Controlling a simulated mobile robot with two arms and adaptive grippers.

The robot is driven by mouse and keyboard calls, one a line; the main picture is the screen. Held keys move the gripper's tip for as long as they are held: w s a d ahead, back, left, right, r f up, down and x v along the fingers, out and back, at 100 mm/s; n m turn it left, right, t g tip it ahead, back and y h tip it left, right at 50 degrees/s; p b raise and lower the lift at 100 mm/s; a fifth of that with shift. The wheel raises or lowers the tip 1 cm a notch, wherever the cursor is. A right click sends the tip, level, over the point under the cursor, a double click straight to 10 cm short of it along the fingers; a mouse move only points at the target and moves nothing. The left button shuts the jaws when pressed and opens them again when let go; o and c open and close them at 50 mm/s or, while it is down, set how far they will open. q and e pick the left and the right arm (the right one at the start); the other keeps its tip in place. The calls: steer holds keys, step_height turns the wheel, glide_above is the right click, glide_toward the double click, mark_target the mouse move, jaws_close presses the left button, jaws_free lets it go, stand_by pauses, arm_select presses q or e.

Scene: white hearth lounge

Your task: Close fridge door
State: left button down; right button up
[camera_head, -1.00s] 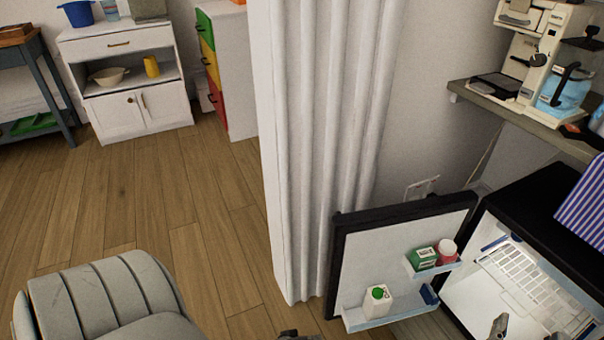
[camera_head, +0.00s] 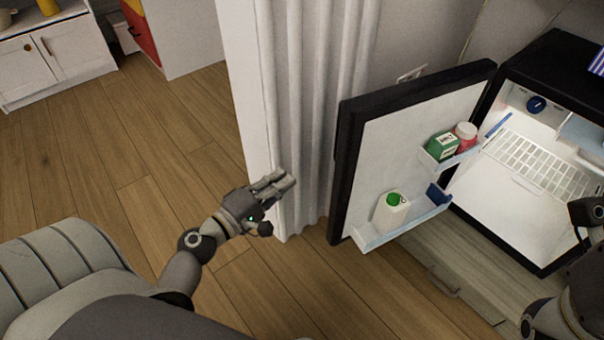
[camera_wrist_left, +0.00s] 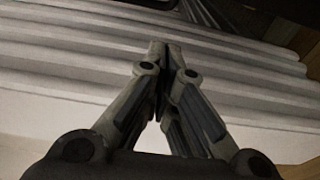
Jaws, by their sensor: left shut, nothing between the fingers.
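The fridge door (camera_head: 400,140) stands wide open, with its white inner side facing me and its black edge near the curtain. The small black fridge (camera_head: 558,85) is on the right, its lit white interior exposed. My left gripper (camera_head: 287,182) is shut and empty, left of the door's free edge and apart from it, in front of the white curtain. In the left wrist view its fingers (camera_wrist_left: 161,50) meet at the tips, with curtain folds behind. My right arm (camera_head: 570,295) is at the lower right in front of the fridge; its finger state is unclear.
The door shelves hold a white bottle with a green cap (camera_head: 391,212), a green box (camera_head: 442,147) and a red jar (camera_head: 465,135). The white curtain (camera_head: 300,100) hangs close behind the door. A drawer unit (camera_head: 455,270) is below the fridge. Wooden floor (camera_head: 130,150) is clear at left.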

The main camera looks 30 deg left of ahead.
arm_select(q)
steer(key=x, duration=1)
steer(key=shift+s+d+p, duration=0.25)
steer(key=shift+s+d, duration=0.3)
steer(key=shift+d, duration=0.3)
steer(key=shift+s+d+p, duration=0.2)
steer(key=shift+s+d, duration=0.4)
steer(key=shift+d, duration=0.3)
